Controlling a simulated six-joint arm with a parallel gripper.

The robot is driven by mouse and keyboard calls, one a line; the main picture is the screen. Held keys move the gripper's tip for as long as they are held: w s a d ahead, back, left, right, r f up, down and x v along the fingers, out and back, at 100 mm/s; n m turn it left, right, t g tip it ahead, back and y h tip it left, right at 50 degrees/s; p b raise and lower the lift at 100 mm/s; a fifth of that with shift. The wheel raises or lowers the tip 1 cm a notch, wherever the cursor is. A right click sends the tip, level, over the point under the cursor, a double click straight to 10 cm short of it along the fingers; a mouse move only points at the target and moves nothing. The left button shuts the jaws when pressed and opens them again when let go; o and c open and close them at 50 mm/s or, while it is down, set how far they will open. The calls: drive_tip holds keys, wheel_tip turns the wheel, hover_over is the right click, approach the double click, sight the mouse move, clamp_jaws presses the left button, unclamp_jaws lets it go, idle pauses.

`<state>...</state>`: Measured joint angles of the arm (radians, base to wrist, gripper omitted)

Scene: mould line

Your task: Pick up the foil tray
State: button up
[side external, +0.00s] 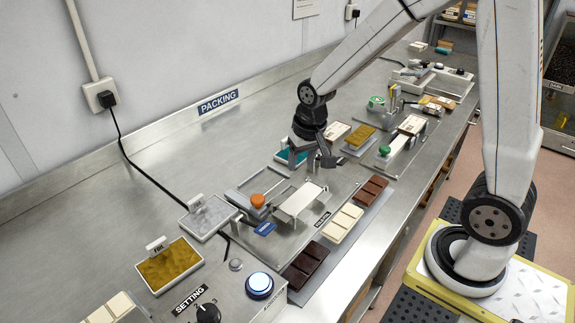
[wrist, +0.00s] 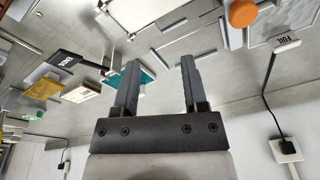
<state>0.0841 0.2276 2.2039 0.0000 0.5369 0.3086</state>
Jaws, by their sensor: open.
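A tray of gold foil sheets (side external: 170,268) with a small upright sign lies at the left of the bench in the side view. Beside it is a tray of silver foil (side external: 208,218), also with a sign. In the wrist view the silver tray (wrist: 270,20) is cut off at the top right, with a sign reading FOIL (wrist: 287,42). My gripper (side external: 309,160) is above the bench, behind the white plate and well apart from both trays. Its two fingers (wrist: 160,62) are spread with nothing between them in the wrist view.
A teal piece (side external: 283,157) is close beside my gripper. A press with an orange knob (side external: 258,200) and a white plate (side external: 300,201) stands between my gripper and the silver tray. Chocolate bars (side external: 342,222) line the front. A black cable (side external: 150,165) crosses the bench.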

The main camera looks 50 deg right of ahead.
drive_tip(key=w+d+m+g, duration=0.1)
drive_tip(key=w+d+m, duration=0.55)
drive_tip(key=w, duration=0.45)
drive_tip(key=m+g, duration=0.1)
drive_tip(key=m, duration=0.6)
hover_over(286, 138)
wheel_tip(286, 138, down, 2)
drive_tip(key=shift+a+f, duration=0.1)
drive_tip(key=shift+f+n, duration=0.25)
drive_tip(key=shift+f, duration=1.05)
drive_tip(key=shift+f, duration=2.6)
clamp_jaws()
